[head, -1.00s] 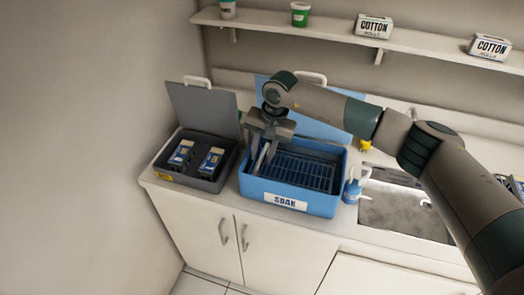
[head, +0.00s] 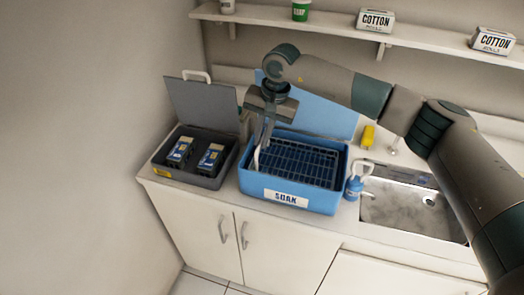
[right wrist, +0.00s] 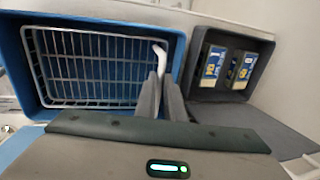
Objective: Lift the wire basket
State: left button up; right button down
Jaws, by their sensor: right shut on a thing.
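The wire basket (head: 305,164) is a metal grid inside the blue SOAK tub (head: 318,202). It also shows in the right wrist view (right wrist: 90,70), with its rim near the top of the tub. My right gripper (head: 263,140) points down at the left side of the basket. In the right wrist view, its fingers (right wrist: 162,85) are shut on the white handle (right wrist: 161,52) at the basket's end. I cannot tell whether the basket is clear of the tub floor. My left gripper is not in view.
A grey open case (head: 205,180) with blue-and-white boxes stands left of the tub. The tub's blue lid (head: 325,112) stands open behind it. A blue bottle (head: 353,187) and a metal sink (head: 405,210) are on the right. A shelf (head: 340,28) runs above.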

notch_tip(320, 180, up, 3)
jog(key=shift+f+b, duration=0.15)
jog(key=shift+b, duration=0.15)
jog(key=shift+w+r, duration=0.15)
jog(key=shift+r, duration=0.15)
jog(key=c, duration=1.8)
grip_release()
jog(key=shift+c, duration=0.2)
jog(key=shift+s, duration=0.2)
jog(key=shift+w, duration=0.1)
